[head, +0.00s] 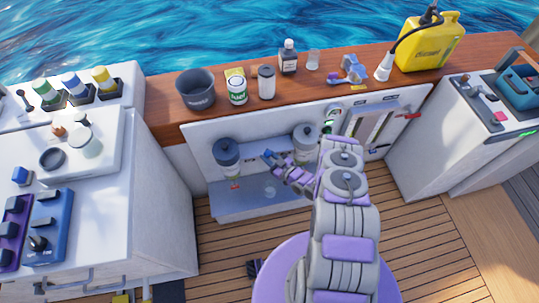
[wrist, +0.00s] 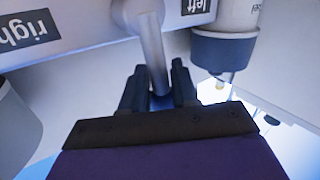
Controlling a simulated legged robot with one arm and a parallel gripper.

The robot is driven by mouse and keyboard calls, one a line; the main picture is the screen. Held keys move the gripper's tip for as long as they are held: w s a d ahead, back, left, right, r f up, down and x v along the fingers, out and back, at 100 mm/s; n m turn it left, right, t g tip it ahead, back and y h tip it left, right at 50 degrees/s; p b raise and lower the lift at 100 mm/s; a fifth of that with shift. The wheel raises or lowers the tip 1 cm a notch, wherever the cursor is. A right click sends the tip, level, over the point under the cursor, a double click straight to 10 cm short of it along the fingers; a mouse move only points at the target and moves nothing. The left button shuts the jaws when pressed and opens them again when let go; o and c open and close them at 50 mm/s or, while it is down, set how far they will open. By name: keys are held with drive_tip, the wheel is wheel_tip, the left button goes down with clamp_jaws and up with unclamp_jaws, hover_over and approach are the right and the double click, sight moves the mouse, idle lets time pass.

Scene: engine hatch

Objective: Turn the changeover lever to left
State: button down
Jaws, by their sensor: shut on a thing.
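The changeover lever (wrist: 153,50) is a grey rod that comes down from a round pivot in the wrist view. A "right" label (wrist: 28,30) is on the left side of that picture, and a "left" label (wrist: 196,5) is just right of the pivot. My gripper (wrist: 158,88) has its two dark fingers on either side of the lever's end and is shut on it. In the head view my gripper (head: 268,157) is between the two filter housings, and the lever is too small to make out there.
The left filter housing (head: 227,155) and right filter housing (head: 305,140) hang inside the white hatch. A housing with a dark band (wrist: 224,48) is close right of my gripper in the wrist view. A wooden ledge (head: 330,90) with bottles and cans runs above the hatch.

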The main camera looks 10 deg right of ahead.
drive_tip(key=shift+w+a+f+n+g+h+p, duration=0.15)
drive_tip(key=shift+a+n+g+h+p, duration=0.45)
drive_tip(key=shift+a+n+p, duration=0.6)
drive_tip(key=shift+w+a+f+n+g+h+p, duration=0.1)
drive_tip(key=shift+a+f+n+g+h+p, duration=0.25)
drive_tip(key=shift+a+n+h+p, duration=0.8)
drive_tip(key=shift+s+d+y+p, duration=0.1)
drive_tip(key=shift+d+y+p, duration=0.15)
drive_tip(key=shift+y+p, duration=0.15)
drive_tip(key=c, duration=1.2)
unclamp_jaws()
drive_tip(key=shift+c, duration=0.2)
drive_tip(key=shift+o, duration=0.7)
drive_tip(key=shift+s+a+h, duration=0.1)
drive_tip(key=shift+h, duration=0.15)
drive_tip(key=shift+f, duration=0.2)
drive_tip(key=shift+s+d, duration=0.15)
drive_tip(key=shift+d, duration=0.3)
drive_tip(key=p+v, duration=0.4)
drive_tip(key=v, duration=1.3)
drive_tip(key=shift+r, duration=0.15)
